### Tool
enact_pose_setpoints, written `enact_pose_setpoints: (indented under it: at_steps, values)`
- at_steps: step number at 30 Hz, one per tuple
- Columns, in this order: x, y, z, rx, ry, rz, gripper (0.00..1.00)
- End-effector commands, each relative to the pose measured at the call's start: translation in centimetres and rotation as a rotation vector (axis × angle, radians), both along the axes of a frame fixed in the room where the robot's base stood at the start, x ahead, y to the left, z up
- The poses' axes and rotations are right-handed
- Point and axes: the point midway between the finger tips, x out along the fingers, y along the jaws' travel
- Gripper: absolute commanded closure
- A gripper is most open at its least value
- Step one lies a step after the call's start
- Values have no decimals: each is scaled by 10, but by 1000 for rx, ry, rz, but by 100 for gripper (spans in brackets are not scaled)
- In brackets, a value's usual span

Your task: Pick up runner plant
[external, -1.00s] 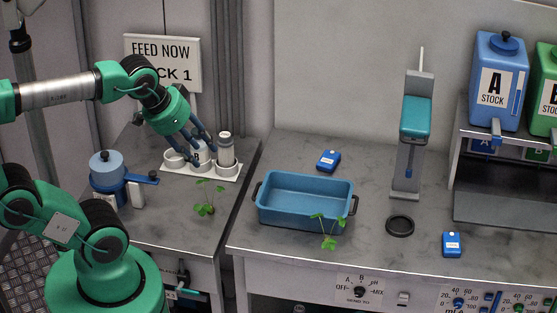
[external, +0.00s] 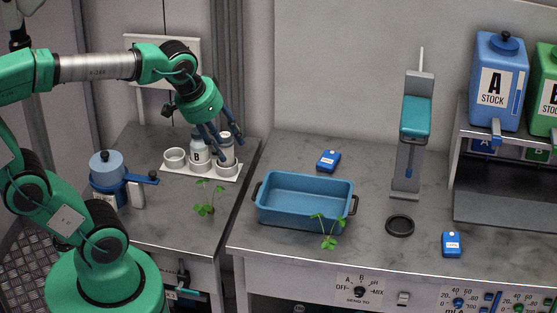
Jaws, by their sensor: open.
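One small green plant (external: 207,198) stands on the left bench in front of the white bottle rack. Another green plant (external: 328,231) is at the front right of the blue tub, close to the bench's front edge. The frames do not show which of them is the runner plant. My gripper (external: 221,158) is open and points down over the right part of the bottle rack, above and behind the left plant. Its fingers overlap the right bottle in the picture and hold no plant.
The white rack (external: 203,173) holds bottle B (external: 199,148) and another bottle (external: 228,152). A blue pot (external: 108,178) stands left of it. The blue tub (external: 305,208), a dispenser stand (external: 412,140), a black ring (external: 400,226) and two blue meters (external: 328,160) are on the right bench.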

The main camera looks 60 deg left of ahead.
Motion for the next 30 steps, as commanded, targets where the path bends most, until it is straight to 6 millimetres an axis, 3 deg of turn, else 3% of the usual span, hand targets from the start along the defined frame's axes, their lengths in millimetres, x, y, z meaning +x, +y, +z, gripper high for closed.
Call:
enact_pose_setpoints:
  at_steps: [14, 23, 30]
  values:
    - [122, -20, -54, -58, 155, 152, 58]
    - [190, -37, -117, -77, 247, 254, 58]
    - [237, -51, -181, -83, 318, 338, 58]
